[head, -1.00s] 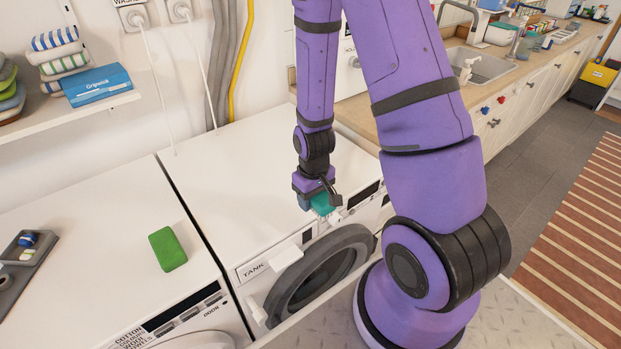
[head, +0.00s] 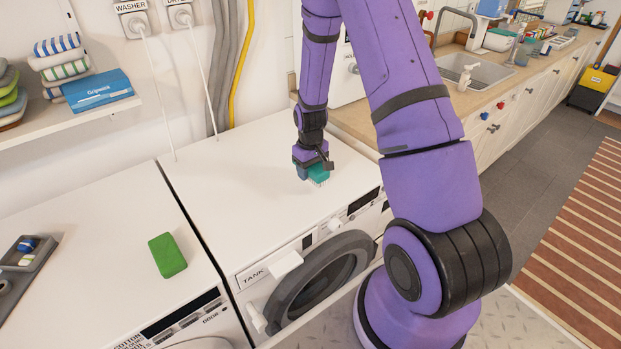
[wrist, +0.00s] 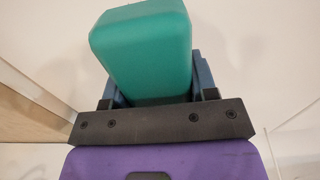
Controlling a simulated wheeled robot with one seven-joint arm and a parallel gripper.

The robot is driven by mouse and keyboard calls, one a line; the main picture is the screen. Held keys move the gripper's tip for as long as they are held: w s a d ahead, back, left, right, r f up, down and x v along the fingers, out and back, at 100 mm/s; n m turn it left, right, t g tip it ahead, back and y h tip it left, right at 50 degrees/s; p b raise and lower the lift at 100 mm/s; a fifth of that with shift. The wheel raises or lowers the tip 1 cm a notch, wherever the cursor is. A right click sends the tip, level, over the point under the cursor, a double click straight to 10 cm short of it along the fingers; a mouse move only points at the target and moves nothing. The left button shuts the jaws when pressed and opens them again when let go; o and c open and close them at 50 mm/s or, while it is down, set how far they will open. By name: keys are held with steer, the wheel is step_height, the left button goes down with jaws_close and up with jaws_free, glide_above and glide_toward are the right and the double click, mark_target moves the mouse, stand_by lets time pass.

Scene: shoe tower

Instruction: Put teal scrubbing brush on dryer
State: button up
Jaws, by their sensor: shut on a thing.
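The brush is over the white top of the right machine (head: 240,175), which is marked TANK; I take this for the dryer. The brush is low, toward the right side of that top. I cannot tell whether it touches the surface.
A green sponge (head: 167,255) lies on the left white machine (head: 95,250), with a grey tray (head: 25,265) at its left. A shelf (head: 60,122) with folded cloths and a blue box is above. The right machine's top is mostly clear. A counter with a sink (head: 478,70) is behind.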

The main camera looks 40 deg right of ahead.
steer(key=shift+f, duration=1.75)
steer(key=o, duration=1.2)
steer(key=shift+f, duration=0.15)
step_height(320, 180, up, 12)
steer(key=shift+r, duration=0.2)
step_height(320, 180, up, 12)
steer(key=t, duration=0.1)
glide_above(310, 178)
steer(key=a, duration=0.2)
steer(key=s+a+r+t, duration=0.1)
steer(key=s+a+r, duration=0.15)
steer(key=r, duration=0.25)
steer(key=s+a+r+t, duration=0.1)
steer(key=s+r, duration=0.2)
steer(key=r, duration=0.2)
steer(key=s+a+r, duration=0.1)
steer(key=s+r, duration=0.2)
steer(key=s, duration=0.3)
steer(key=s+a+r+t, duration=0.1)
steer(key=s+a+r, duration=0.1)
steer(key=s, duration=0.4)
steer(key=s+a+r+t, duration=0.1)
steer(key=s+a+r, duration=0.1)
steer(key=s+r, duration=0.2)
steer(key=shift+s+a, duration=0.1)
steer(key=shift+s, duration=0.9)
